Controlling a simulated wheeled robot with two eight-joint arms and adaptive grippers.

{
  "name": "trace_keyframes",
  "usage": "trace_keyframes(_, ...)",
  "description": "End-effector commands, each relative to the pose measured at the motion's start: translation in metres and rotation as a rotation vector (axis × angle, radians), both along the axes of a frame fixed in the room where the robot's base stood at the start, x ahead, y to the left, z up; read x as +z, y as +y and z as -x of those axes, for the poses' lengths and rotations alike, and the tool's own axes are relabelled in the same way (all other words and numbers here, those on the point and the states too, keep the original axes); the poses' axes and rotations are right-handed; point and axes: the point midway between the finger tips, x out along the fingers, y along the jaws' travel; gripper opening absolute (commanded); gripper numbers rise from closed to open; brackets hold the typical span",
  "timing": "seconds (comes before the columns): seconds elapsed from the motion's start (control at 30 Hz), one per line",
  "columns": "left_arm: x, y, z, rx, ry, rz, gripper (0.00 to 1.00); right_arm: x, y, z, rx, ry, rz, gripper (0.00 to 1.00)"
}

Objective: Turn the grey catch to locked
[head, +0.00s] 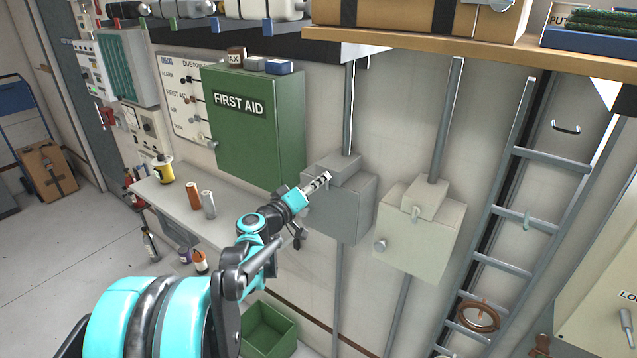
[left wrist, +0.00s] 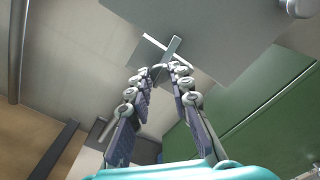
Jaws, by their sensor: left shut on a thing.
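A grey box (head: 345,215) is mounted on the wall right of the green first aid cabinet. My left gripper (head: 320,182) is at its front left side. In the left wrist view the fingers (left wrist: 163,72) are close together around the end of a small grey bar, apparently the grey catch (left wrist: 172,48), on the box's grey face. The gripper is shut on it. A pale strip crosses behind the bar at a slant. In the head view the fingers hide the catch, so its setting cannot be read. My right gripper is not in view.
The green first aid cabinet (head: 252,130) is close left of the gripper. A cream box (head: 420,235) with a knob is to the right, then a ladder (head: 530,220). A wooden shelf (head: 420,42) overhangs above. A panel (head: 600,285) with a lever is at the lower right.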

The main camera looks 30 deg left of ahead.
Motion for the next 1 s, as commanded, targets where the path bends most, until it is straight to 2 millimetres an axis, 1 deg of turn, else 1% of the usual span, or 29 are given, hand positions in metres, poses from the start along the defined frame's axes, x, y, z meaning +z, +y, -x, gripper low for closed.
trace_keyframes(0.13,-0.001,0.0,0.0,0.0,0.001,-0.003,0.0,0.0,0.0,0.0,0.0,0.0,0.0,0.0)
trace_keyframes(0.17,-0.001,0.0,0.0,0.0,0.001,-0.003,0.25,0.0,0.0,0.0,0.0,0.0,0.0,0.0)
trace_keyframes(0.2,-0.001,0.0,0.0,0.0,0.001,-0.003,0.36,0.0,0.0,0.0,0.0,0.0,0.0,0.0)
trace_keyframes(0.23,-0.001,0.0,0.0,-0.001,0.0,-0.003,0.42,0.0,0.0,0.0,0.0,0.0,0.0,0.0)
trace_keyframes(0.53,0.0,0.0,0.001,0.0,0.0,-0.002,0.42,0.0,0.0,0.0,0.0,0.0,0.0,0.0)
trace_keyframes(0.63,0.0,0.001,0.008,0.001,0.0,-0.002,0.42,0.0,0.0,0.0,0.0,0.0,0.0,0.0)
trace_keyframes(0.77,0.0,0.003,0.029,0.004,0.001,-0.002,0.42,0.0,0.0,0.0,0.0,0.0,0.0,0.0)
trace_keyframes(1.0,0.0,0.008,0.082,0.005,0.001,-0.002,0.42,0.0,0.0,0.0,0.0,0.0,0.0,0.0)
